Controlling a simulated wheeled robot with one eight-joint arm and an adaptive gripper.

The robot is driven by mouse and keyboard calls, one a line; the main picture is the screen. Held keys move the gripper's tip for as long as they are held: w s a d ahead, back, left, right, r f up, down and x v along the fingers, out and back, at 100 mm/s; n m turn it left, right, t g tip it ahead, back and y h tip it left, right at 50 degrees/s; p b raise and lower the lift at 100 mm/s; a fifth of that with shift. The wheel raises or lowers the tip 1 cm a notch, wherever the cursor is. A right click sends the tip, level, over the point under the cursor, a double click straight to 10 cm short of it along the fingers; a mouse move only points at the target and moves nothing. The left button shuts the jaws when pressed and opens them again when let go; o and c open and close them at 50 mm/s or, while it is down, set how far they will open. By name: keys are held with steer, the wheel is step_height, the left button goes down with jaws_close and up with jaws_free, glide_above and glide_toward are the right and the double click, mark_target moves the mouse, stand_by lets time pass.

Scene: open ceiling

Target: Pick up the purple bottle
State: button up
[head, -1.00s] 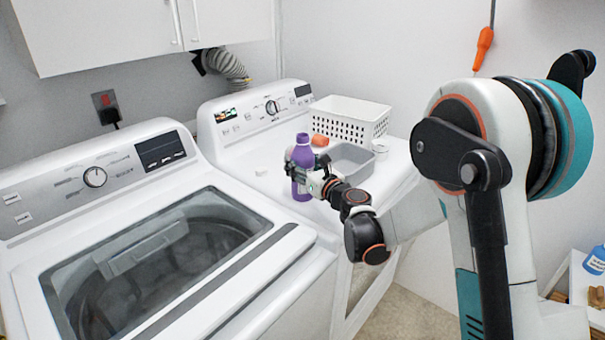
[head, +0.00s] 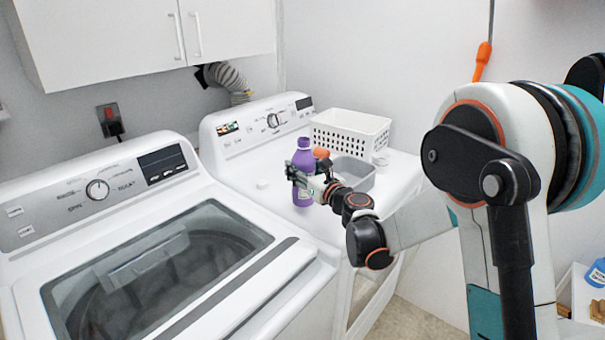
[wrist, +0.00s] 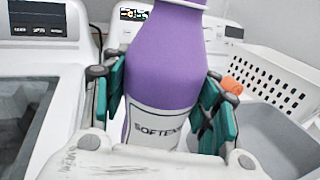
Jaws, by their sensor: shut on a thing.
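The purple bottle (head: 304,158) has a white label reading "SOFTEN", partly hidden, and stands upright at the dryer-like white machine on the right. My gripper (head: 304,178) is shut around its middle. In the wrist view the bottle (wrist: 165,65) fills the centre, between the green pads of my gripper (wrist: 163,110), one on each side. My gripper hides part of the bottle's lower half in the head view. I cannot tell whether the bottle's base touches the machine top.
A white perforated basket (head: 350,131), a grey bin (head: 355,172) and an orange object (head: 321,153) are behind and right of the bottle. A top-loading washer (head: 150,270) stands left. The machine top left of the bottle is mostly clear.

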step_height(320, 180, up, 16)
steer(key=p, duration=0.5)
steer(key=w+d+f+b, duration=0.4)
steer(key=d+f, duration=0.2)
steer(key=f, duration=0.3)
steer(key=shift+d+f+b, duration=0.25)
steer(key=shift+b, duration=0.1)
steer(key=shift+r+m+p, duration=0.2)
steer(key=shift+m+p, duration=0.1)
